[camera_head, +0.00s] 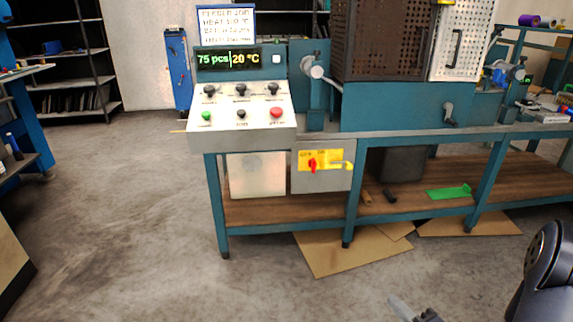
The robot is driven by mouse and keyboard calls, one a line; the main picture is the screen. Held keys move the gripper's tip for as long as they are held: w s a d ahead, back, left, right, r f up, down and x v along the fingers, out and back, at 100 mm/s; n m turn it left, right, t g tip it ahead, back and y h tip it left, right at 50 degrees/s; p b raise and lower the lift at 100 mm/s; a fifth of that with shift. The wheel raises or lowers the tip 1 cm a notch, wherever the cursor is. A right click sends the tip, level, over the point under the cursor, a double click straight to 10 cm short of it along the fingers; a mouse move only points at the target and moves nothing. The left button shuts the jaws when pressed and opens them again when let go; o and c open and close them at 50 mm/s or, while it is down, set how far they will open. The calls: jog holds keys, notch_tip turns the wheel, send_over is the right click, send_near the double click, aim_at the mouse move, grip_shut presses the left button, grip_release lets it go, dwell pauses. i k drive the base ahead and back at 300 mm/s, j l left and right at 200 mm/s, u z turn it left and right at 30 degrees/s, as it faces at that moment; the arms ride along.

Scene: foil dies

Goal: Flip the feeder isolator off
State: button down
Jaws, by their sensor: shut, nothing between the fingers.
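The feeder isolator is a red rotary handle (312,164) on a yellow plate (333,157). The plate is on the front of a grey box (320,182) under the machine's bench top, right of the control panel. The handle looks roughly upright; the plate's lettering is too small to read surely. A small yellow part (348,166) sits at the plate's right edge. My gripper (408,309) is partly in view at the bottom edge, low in front of the bench and well apart from the isolator. It is shut and empty.
A teal bench leg (353,195) stands just right of the grey box. Cardboard sheets (345,256) lie on the floor. The floor at front left is clear.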

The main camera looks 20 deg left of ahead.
aim_at(313, 163)
jog(key=i+u, duration=0.25)
jog(key=i, duration=0.2)
jog(key=i+l+u, duration=0.3)
jog(key=i, duration=0.15)
jog(key=i+l+u, duration=0.25)
jog(key=i, duration=0.15)
jog(key=i+l, duration=0.2)
jog(key=i, duration=0.15)
jog(key=i+l, duration=0.2)
jog(key=i, duration=0.15)
